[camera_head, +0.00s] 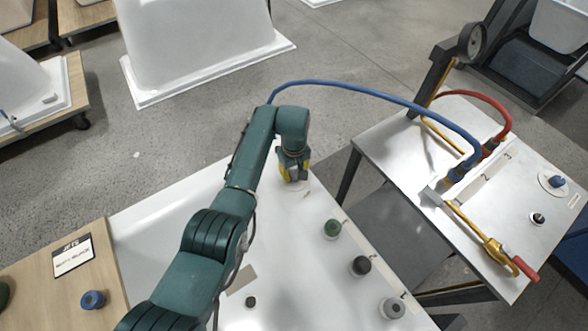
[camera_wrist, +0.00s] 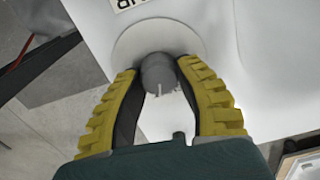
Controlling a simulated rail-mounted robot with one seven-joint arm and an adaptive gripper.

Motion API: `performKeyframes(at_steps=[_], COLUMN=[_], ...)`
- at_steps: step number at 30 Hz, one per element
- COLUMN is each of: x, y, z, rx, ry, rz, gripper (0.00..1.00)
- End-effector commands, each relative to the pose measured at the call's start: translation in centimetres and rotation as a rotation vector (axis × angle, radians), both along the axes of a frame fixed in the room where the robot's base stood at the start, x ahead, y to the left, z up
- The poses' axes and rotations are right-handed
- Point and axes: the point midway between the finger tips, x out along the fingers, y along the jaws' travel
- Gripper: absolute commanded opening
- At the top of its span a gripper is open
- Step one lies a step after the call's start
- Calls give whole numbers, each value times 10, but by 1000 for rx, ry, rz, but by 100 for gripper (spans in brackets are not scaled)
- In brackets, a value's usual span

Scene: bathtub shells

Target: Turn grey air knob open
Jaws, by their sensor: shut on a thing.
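The grey air knob (camera_wrist: 158,74) is a short grey cylinder on a round pale plate (camera_wrist: 131,45) in the wrist view. My gripper (camera_wrist: 157,68) has its yellow padded fingers on either side of the knob, shut on it near the tips. In the head view my gripper (camera_head: 293,172) points down at the far end of the white tub shell's surface (camera_head: 290,235). There it hides the knob. How far the knob is turned cannot be told. Part of a black-lettered label (camera_wrist: 130,4) shows beyond the plate.
A metal table (camera_head: 400,150) with blue hose (camera_head: 380,92) and red hose (camera_head: 480,97) stands to the right.

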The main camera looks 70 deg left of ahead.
Motion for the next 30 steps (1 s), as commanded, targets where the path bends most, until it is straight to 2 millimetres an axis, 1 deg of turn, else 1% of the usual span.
performKeyframes(at_steps=[30], x=[1], y=[-2], z=[-3], rx=[-2], ry=[2], rz=[-956], gripper=[0])
